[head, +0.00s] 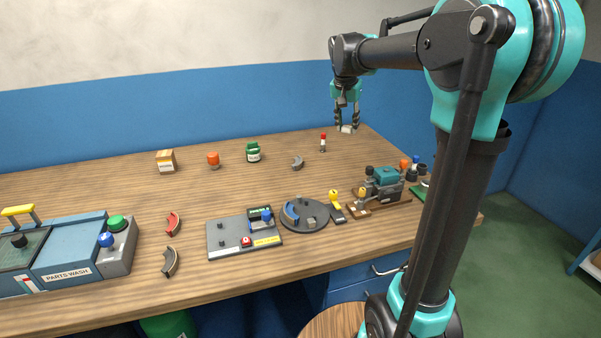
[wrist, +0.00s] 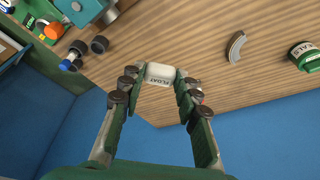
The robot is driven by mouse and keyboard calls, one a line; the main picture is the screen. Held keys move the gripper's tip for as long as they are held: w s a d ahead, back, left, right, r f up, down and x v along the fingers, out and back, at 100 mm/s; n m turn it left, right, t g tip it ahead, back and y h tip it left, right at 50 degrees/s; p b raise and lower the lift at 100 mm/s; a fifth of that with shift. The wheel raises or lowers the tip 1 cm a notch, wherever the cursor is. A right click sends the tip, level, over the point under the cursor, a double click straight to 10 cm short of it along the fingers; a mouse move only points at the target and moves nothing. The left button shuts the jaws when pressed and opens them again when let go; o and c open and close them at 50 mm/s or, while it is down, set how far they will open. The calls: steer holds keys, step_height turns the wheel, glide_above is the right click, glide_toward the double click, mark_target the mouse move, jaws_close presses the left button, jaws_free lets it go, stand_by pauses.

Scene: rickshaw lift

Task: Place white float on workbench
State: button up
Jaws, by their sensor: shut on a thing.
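The white float (wrist: 160,73), a small rounded block with "FLOAT" lettered on it, is between my fingertips in the wrist view. My gripper (wrist: 158,82) is shut on it. In the head view, my gripper (head: 346,122) points down at the far right part of the workbench (head: 120,200), with the float (head: 347,129) at its fingertips. The float is near the bench's back edge. I cannot tell whether it touches the wood or hangs just above it.
A red-and-white small bottle (head: 323,143), a grey curved piece (head: 297,162), a green jar (head: 253,152), an orange-topped item (head: 213,160) and a box (head: 166,161) stand along the back. A teal machine (head: 383,183) is at right. Bare wood lies between them.

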mark_target(342, 183)
step_height(342, 183, down, 20)
steer(key=shift+r, duration=0.1)
stand_by(0.4)
steer(key=o, duration=0.8)
steer(key=v, duration=1.2)
steer(key=shift+s, duration=0.1)
